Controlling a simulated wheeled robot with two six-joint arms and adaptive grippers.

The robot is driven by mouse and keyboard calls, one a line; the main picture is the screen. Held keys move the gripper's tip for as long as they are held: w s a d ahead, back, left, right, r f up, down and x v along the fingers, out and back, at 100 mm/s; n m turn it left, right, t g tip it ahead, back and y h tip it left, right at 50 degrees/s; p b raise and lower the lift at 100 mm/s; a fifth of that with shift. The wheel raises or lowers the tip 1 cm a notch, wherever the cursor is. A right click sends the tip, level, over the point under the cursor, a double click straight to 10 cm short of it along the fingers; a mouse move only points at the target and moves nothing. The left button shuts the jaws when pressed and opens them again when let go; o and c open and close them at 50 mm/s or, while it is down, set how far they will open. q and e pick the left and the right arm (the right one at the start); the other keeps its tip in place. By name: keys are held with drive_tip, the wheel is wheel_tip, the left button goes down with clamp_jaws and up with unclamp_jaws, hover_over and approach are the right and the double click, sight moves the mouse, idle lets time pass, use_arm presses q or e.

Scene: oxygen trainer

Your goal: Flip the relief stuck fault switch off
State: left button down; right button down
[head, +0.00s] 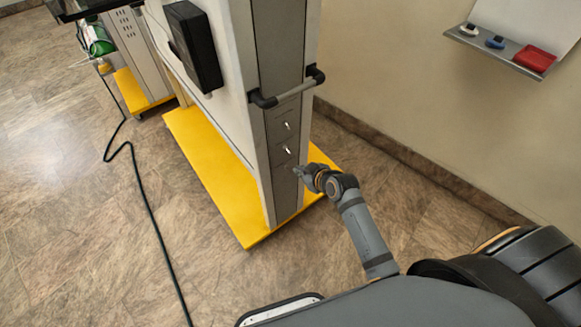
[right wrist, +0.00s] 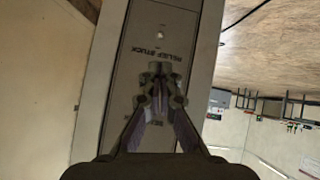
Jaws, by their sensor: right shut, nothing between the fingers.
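A narrow grey panel (head: 284,110) on the end of the trainer cabinet carries small toggle switches. Two show in the head view, an upper one (head: 286,126) and a lower one (head: 286,149). In the right wrist view the panel bears the label RELIEF STUCK (right wrist: 150,56), with a small light toggle (right wrist: 160,35) beside it; its on or off position is too small to tell. My right gripper (head: 298,170) is at the panel, just below the lower visible toggle. Its fingers (right wrist: 160,72) are shut and empty, covering part of the panel and another label. My left gripper is not in view.
A dark handle (head: 288,90) sticks out above the switches. The yellow base (head: 215,170) extends around the cabinet's foot. A dark cable (head: 150,210) crosses the floor at left. A wall shelf (head: 500,52) holds a red tray at upper right.

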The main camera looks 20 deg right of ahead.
sight(289, 169)
drive_tip(key=b+x, duration=0.1)
drive_tip(key=x, duration=0.6)
drive_tip(key=shift+w+a+f, duration=0.1)
drive_tip(key=shift+w+f, duration=0.1)
drive_tip(key=shift+w, duration=0.05)
